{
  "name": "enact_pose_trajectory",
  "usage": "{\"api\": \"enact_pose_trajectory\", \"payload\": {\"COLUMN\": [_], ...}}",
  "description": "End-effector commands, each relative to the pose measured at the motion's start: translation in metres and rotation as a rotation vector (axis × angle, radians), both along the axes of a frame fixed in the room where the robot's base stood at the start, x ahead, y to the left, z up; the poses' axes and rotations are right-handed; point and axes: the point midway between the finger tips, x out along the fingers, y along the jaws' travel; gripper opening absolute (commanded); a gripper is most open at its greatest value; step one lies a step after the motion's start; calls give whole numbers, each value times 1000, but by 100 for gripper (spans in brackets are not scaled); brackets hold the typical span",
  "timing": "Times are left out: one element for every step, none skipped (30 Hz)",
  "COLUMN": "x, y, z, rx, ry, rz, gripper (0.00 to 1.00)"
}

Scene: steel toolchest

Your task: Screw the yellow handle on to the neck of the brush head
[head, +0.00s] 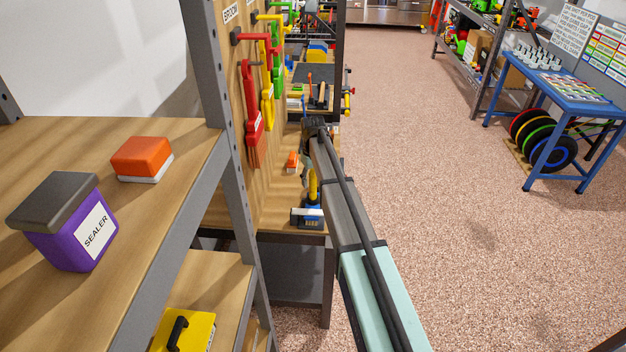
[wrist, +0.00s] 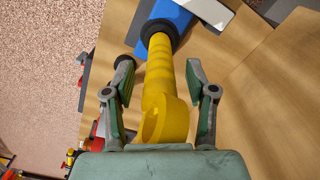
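The yellow handle (wrist: 159,75) shows in the wrist view between my gripper's fingers, with its wide, hollow-looking end towards me. Its far end meets the black neck (wrist: 160,29) of the blue brush head (wrist: 175,9); I cannot tell how tightly they are joined. My gripper (wrist: 159,64) is open, one finger on each side of the handle, with gaps visible on both sides. In the head view the yellow handle (head: 312,186) rises above the blue brush head (head: 308,218) near the bench's front edge. My arm hides part of that area, and my fingers cannot be made out there.
An orange block (head: 292,162) lies on the bench behind the brush head. A red brush (head: 252,110) and other tools hang on the wooden panel (head: 232,75) to the left. The shelf at left holds a purple sealer tub (head: 62,240).

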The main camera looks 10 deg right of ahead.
Motion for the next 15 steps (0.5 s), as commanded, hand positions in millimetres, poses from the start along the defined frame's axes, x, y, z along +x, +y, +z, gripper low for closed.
{"api": "enact_pose_trajectory", "payload": {"x": [-1, -1, -1, -1, -1, -1, -1, -1, -1, -1, -1, -1, 0, 0, 0], "y": [0, 0, 0, 0, 0, 0, 0, 0, 0, 0, 0, 0, 0, 0, 0], "z": [-1, -1, -2, -2, -2, -2, -2, -1, 0, 1, 4, 7, 11, 14, 20], "rx": [-1, -1, -1, 0, 0, 0, 0, 0, 0, -1, -1, -1, 0, 0, 0], "ry": [2, 2, 2, 2, 2, 3, 3, 3, 3, 2, 2, 2, 1, 1, 0], "rz": [0, 0, 0, 0, 0, 0, 0, 0, 0, 0, 0, 0, 0, 0, 0], "gripper": [59, 59, 59, 59, 59, 59, 59, 59, 59, 59, 59, 59, 59, 59, 59]}}
